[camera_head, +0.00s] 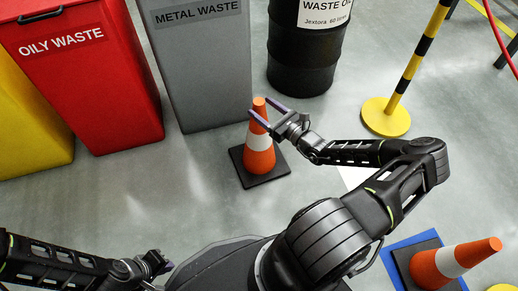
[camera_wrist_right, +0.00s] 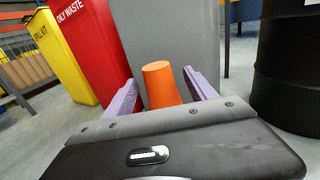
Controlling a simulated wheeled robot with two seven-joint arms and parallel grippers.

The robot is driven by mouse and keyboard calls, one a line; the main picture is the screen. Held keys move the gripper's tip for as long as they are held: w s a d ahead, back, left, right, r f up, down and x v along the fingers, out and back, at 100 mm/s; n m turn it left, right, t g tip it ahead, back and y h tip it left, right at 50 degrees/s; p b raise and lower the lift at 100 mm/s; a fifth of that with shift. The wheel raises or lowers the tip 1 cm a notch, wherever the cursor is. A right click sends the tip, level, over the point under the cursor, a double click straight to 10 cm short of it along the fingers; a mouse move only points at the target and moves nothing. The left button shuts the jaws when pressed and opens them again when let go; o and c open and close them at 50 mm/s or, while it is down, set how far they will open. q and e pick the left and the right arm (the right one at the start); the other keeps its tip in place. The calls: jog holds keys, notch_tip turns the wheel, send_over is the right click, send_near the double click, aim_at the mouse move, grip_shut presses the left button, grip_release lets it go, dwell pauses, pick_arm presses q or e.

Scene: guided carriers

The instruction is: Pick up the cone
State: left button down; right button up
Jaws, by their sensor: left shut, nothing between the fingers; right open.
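An orange cone (camera_head: 259,158) with a white band stands upright on its dark square base in front of the grey metal waste bin. My right gripper (camera_head: 263,108) is open at the cone's upper part, with its purple fingers to either side of the tip. In the right wrist view the orange cone top (camera_wrist_right: 161,86) shows between the two fingers; the lower cone is hidden by the gripper body. I cannot tell whether the fingers touch it. My left gripper (camera_head: 163,264) is shut and empty, low at the left.
The grey bin (camera_head: 212,75) and red oily waste bin (camera_head: 95,85) stand behind the cone. A black waste oil drum (camera_head: 303,55) is at the back, with a yellow-black post (camera_head: 386,117) to its right. Floor at centre left is clear.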

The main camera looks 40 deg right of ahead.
jog(key=w, duration=0.1)
jog(key=w+b, duration=0.1)
jog(key=w, duration=0.1)
jog(key=w+b, duration=0.1)
jog(key=shift+w+a+f, duration=0.15)
jog(key=shift+a+f, duration=0.05)
jog(key=shift+a, duration=0.2)
jog(key=shift+w+r+b, duration=0.1)
jog(key=shift+w+b, duration=0.2)
jog(key=shift+w, duration=0.05)
jog(key=shift+c, duration=0.5)
grip_shut()
jog(key=shift+r, duration=0.15)
